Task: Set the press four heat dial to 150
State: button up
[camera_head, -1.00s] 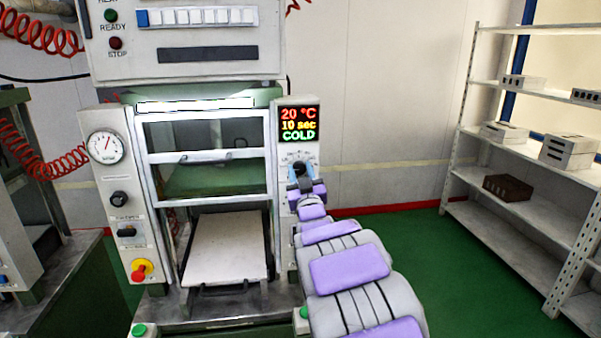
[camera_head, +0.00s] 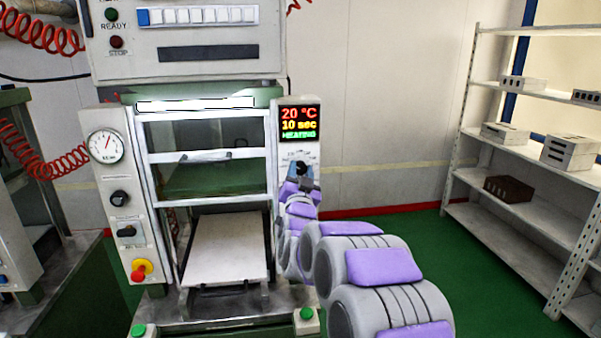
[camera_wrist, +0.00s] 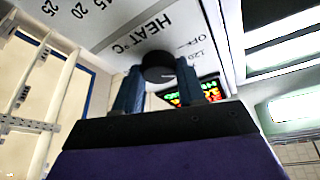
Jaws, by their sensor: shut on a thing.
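The press stands in front of me, with a narrow control panel (camera_head: 297,235) on its right side. Its display (camera_head: 299,123) reads 20 °C, 10 sec and HEATING. The black heat dial (camera_wrist: 158,66) shows in the wrist view, beside the printed words HEAT °C, OFF and 120. My gripper (camera_wrist: 157,84) has its two blue fingers shut on the dial, one on each side. In the head view my gripper (camera_head: 300,171) is at the panel below the display. The dial's exact setting cannot be read; the 150 mark is not visible.
A pressure gauge (camera_head: 106,146), a black knob (camera_head: 119,198) and a red-and-yellow button (camera_head: 140,270) are on the press's left panel. A pale plate (camera_head: 228,248) sits in the press's lower opening. Shelves (camera_head: 510,225) stand at the right, with open green floor (camera_head: 440,245) before them.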

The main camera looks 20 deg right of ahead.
jog(key=m+g+h, duration=0.1)
jog(key=m, duration=0.2)
jog(key=m+g+h+p, duration=0.1)
jog(key=m, duration=0.3)
jog(key=shift+a+r+g, duration=0.15)
jog(key=shift+g, duration=0.25)
jog(key=m+g+p, duration=0.1)
jog(key=m, duration=0.3)
jog(key=m+g+p, duration=0.1)
jog(key=m, duration=0.1)
jog(key=m+p, duration=0.1)
jog(key=m, duration=0.1)
jog(key=shift+r+m+g, duration=0.15)
jog(key=shift+m+g, duration=0.25)
jog(key=shift+m+g+y+p, duration=0.65)
jog(key=shift+m+p, duration=0.4)
jog(key=shift+m, duration=0.45)
jog(key=shift+y, duration=0.25)
jog(key=o, duration=1.1)
jog(key=shift+c, duration=0.2)
